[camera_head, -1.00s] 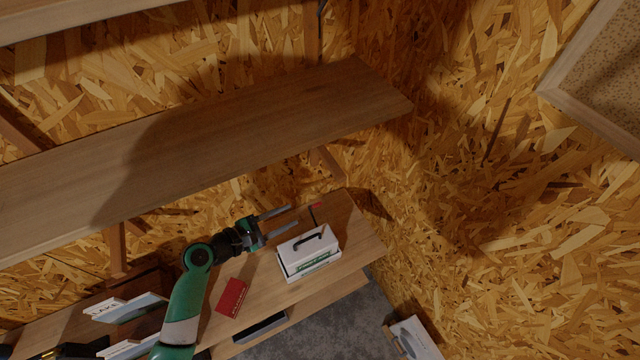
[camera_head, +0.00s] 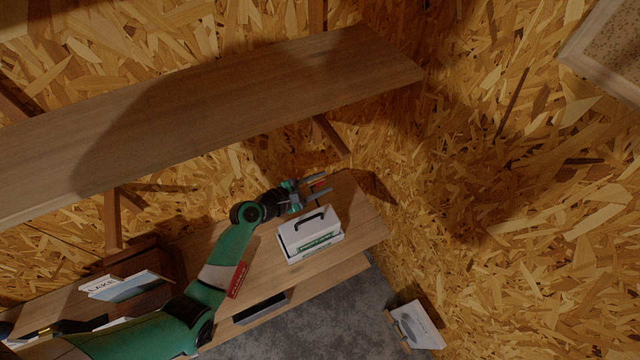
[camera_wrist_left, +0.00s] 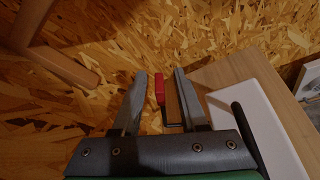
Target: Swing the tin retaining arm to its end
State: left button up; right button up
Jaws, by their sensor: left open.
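The tin is a white box with a black handle and a green label (camera_head: 322,241); it stands on the lower wooden shelf, and its white lid also shows in the left wrist view (camera_wrist_left: 255,120). The retaining arm (camera_wrist_left: 160,88) has a red tip and a black part below it. In the left wrist view the red part appears between my open left fingers, nearer the right one; contact cannot be told. My left gripper (camera_head: 326,183) is open behind the tin, its fingers pointing right. In the head view the gripper hides the retaining arm. My right gripper is out of view.
A red box (camera_head: 238,279) lies on the lower shelf (camera_head: 358,217), partly behind my left arm. A long upper shelf (camera_head: 230,100) overhangs at the back. A bracket (camera_head: 331,137) is near my gripper. A white box (camera_head: 416,325) is at lower right.

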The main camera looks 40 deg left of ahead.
pick_arm(q)
grip_shut()
dwell(1.4)
